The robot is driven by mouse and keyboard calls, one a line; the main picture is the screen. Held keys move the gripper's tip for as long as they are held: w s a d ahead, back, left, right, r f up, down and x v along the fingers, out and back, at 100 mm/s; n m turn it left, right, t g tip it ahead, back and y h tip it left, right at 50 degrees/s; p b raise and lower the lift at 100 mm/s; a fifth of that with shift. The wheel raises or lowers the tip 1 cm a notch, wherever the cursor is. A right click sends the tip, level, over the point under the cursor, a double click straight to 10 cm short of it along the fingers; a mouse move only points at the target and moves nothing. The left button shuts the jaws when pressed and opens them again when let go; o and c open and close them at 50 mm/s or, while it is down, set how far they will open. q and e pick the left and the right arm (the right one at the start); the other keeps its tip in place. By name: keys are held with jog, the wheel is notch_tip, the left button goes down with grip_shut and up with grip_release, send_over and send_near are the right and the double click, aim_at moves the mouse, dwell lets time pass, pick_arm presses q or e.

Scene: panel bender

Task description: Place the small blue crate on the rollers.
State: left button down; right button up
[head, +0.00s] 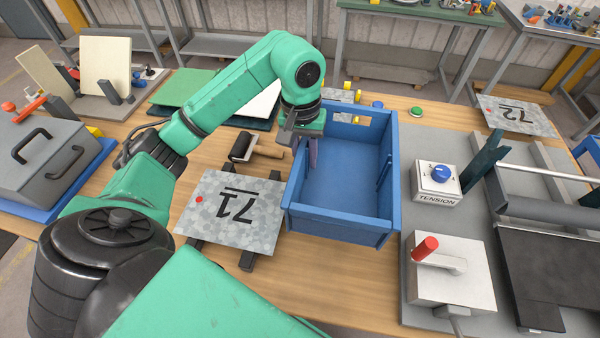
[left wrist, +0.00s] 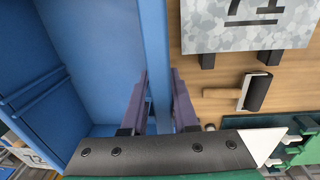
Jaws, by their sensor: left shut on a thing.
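The small blue crate (head: 340,226) is upright and empty in the middle of the table in the head view. It also shows in the left wrist view (left wrist: 100,35). My left gripper (head: 312,150) is shut on the crate's left side wall. In the left wrist view its two purple fingers (left wrist: 159,80) lie on either side of that wall. I cannot tell whether the crate touches the table. The light roller (head: 545,173) and a grey cylinder beside it are in the machine to the right of the crate. My right gripper is not seen.
The tension box (head: 437,182) and a red-handled lever box (head: 450,270) stand between crate and rollers. Plate 71 (head: 230,212) and a hand roller (head: 255,151) lie left of the crate. Plate 72 (head: 515,117) is at the back right. A grey lidded box (head: 45,160) is far left.

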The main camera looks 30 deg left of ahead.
aim_at(305, 178)
pick_arm(q)
jog(key=f, duration=0.1)
jog(key=f+p, duration=0.1)
jog(key=f, duration=0.3)
jog(key=shift+w+a+f, duration=0.15)
jog(key=shift+w+f, duration=0.1)
notch_tip(305, 178, down, 3)
jog(key=shift+s+r+p, duration=0.15)
jog(key=shift+r+p, duration=0.05)
jog(key=shift+p, duration=0.3)
jog(key=shift+f, duration=0.55)
jog(key=c, duration=0.7)
grip_release()
jog(key=shift+c, duration=0.2)
jog(key=shift+o, duration=0.3)
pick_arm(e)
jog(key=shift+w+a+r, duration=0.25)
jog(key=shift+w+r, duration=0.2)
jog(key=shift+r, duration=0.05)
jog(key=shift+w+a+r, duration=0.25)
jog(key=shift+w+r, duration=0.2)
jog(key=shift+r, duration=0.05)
